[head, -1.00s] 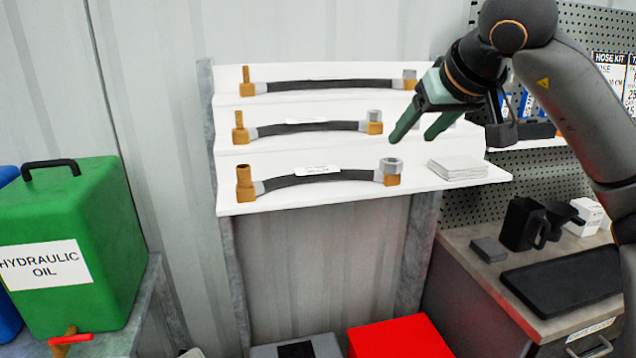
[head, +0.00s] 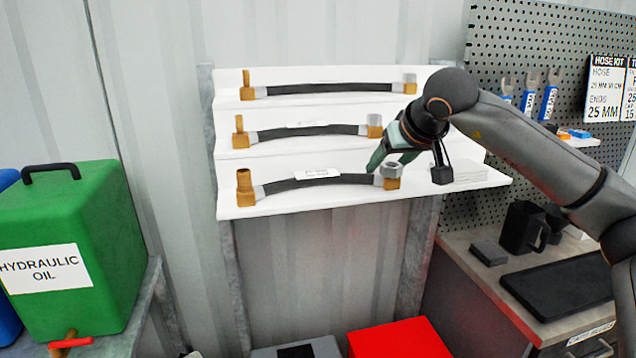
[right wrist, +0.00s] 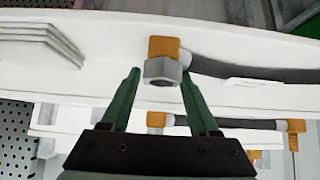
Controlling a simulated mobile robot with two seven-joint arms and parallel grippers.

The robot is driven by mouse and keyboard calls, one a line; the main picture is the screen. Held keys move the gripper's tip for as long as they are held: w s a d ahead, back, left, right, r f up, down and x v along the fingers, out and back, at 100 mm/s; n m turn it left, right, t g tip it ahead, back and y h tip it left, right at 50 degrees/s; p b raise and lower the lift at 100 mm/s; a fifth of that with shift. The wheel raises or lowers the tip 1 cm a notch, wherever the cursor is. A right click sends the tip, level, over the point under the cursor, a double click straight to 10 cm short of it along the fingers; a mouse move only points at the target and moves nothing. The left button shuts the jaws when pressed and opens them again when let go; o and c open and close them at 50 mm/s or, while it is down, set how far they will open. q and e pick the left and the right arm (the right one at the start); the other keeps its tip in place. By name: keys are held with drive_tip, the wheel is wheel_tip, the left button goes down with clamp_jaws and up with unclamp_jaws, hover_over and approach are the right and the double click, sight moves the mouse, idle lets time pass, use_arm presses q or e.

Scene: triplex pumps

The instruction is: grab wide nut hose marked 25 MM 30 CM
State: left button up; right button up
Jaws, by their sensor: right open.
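Three dark hoses with brass ends lie on a white stepped rack. The lowest, front hose (head: 317,182) has a thick brass fitting on its left, a grey hex nut (head: 391,170) on its right, and a white tag too small to read. The middle hose (head: 315,129) and top hose (head: 330,88) lie behind it. My right gripper (head: 390,160) is open, just above and behind the front hose's right end. In the right wrist view, that nut (right wrist: 162,71) shows between the two open green fingertips (right wrist: 161,68), with no clear contact. My left gripper is not in view.
A stack of white plates (head: 468,174) lies on the front step, right of the nut. A pegboard sign (head: 604,88) reads hose kit, 25 MM 30 CM. A green hydraulic oil can (head: 95,225) stands left. A red box (head: 398,340) is below the rack.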

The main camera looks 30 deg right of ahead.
drive_tip(key=shift+c, duration=0.2)
clamp_jaws()
drive_tip(key=shift+r, duration=0.1)
